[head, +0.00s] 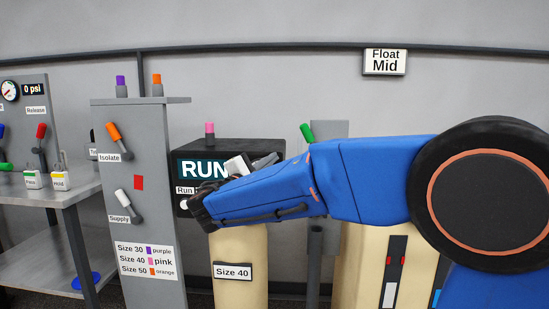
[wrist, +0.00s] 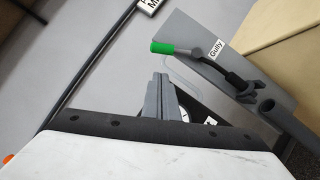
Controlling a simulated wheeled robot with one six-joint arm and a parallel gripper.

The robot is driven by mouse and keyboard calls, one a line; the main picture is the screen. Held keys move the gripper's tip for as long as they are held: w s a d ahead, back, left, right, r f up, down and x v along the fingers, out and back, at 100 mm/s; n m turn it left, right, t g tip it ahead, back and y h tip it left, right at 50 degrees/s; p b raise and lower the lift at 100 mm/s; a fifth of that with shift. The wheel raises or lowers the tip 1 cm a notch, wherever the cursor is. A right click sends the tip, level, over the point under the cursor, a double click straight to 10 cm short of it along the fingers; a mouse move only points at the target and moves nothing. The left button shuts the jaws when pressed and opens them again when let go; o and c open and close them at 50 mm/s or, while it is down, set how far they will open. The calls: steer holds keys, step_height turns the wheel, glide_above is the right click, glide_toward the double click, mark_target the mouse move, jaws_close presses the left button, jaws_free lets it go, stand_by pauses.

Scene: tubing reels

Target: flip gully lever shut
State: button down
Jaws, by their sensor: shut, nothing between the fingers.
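The gully lever (wrist: 190,50) has a green-tipped handle on a grey arm, mounted on a grey plate beside a "Gully" label (wrist: 216,48). In the wrist view the handle points left, out past the plate's edge. In the head view only its green tip (head: 307,132) shows above my blue arm, which hides the rest. My gripper (wrist: 160,78) is shut and empty. Its fingertips appear just below the green handle in the wrist view, with a visible gap; I cannot tell the depth between them.
A black "RUN" box (head: 225,152) is behind my gripper. A grey panel (head: 155,190) with Isolate and Supply levers stands left. A "Float Mid" sign (head: 385,61) hangs on the wall.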

glide_toward(306, 131)
steer(key=w+d, duration=0.2)
steer(key=w, duration=0.4)
steer(key=shift+w, duration=0.25)
steer(key=shift+d+f, duration=0.1)
steer(key=shift+d, duration=0.1)
steer(key=shift+d+m, duration=0.2)
steer(key=shift+m, duration=0.2)
steer(key=shift+r, duration=0.25)
steer(key=shift+s+d+r+m+g, duration=0.2)
steer(key=shift+d+r+m+g, duration=0.55)
steer(key=shift+d+m, duration=0.35)
steer(key=d+m, duration=0.1)
steer(key=d+r+m+g+y, duration=0.1)
steer(key=d+m, duration=0.1)
steer(key=shift+s+r+m, duration=0.25)
steer(key=shift+s+m, duration=0.05)
steer(key=shift+s+d+r+m+g+y, duration=0.1)
steer(key=shift+d+m+g+y, duration=0.3)
steer(key=shift+d, duration=0.2)
steer(key=shift+s+d+r+m+g+y, duration=0.15)
steer(key=shift+d+m+y, duration=0.15)
steer(key=shift+d+m, duration=0.25)
steer(key=shift+s+d+f+m+g+y, duration=0.15)
steer(key=shift+d+m+y, duration=0.15)
steer(key=shift+d+m, duration=0.2)
steer(key=shift+w+d+f+m+g+y, duration=0.15)
steer(key=shift+d+m+y, duration=0.2)
steer(key=shift+d, duration=0.3)
steer(key=shift+s, duration=0.1)
